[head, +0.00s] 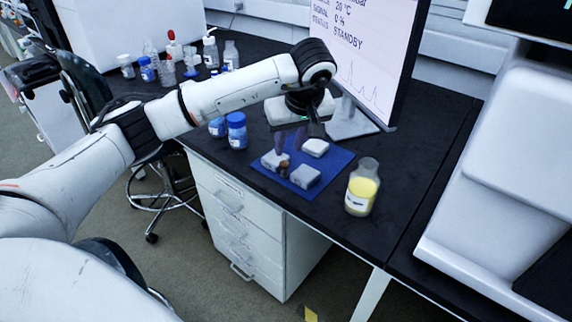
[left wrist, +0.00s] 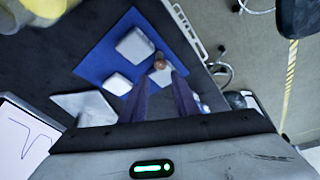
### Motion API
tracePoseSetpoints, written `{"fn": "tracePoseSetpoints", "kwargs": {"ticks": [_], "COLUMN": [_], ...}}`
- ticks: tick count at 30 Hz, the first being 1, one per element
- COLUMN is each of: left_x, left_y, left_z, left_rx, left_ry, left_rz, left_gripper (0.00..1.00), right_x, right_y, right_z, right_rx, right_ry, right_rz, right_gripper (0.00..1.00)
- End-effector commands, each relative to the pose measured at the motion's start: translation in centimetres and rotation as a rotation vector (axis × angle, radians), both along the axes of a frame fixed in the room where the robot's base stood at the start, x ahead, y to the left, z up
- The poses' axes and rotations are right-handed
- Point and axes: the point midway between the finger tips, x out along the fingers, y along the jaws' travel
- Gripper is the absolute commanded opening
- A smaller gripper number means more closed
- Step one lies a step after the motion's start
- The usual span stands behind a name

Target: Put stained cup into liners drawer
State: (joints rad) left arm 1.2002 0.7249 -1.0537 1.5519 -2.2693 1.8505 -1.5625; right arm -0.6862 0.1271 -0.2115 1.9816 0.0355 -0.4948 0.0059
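My left gripper (head: 288,146) points down above the mat, over the cup. The drawer labels are too small to read. My right gripper is not in view.
White blocks (head: 305,177) lie around the cup on the mat. A jar with yellow contents (head: 361,188) stands right of the mat, and blue-capped bottles (head: 237,131) stand left. A monitor (head: 362,50) rises behind. A stool (head: 152,205) stands left of the cabinet.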

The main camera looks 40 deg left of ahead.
Motion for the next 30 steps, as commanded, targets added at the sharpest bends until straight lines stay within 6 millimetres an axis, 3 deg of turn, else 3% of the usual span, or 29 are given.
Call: {"fn": "tracePoseSetpoints", "kwargs": {"ticks": [16,26,30], "left_x": [0.9,1.2,1.2], "left_y": [1.8,2.1,2.1], "left_z": [-6.3,-7.1,-7.0], "left_rx": [-0.007,-0.006,-0.006], "left_ry": [0.001,-0.003,-0.003], "left_rz": [0.0,-0.002,-0.002], "left_gripper": [0.28,0.28,0.08], "right_x": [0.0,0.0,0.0], "right_y": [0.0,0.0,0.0], "right_z": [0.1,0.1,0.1], "right_rx": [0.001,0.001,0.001], "right_ry": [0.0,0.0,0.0], "right_rz": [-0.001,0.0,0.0], "right_gripper": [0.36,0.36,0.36]}}
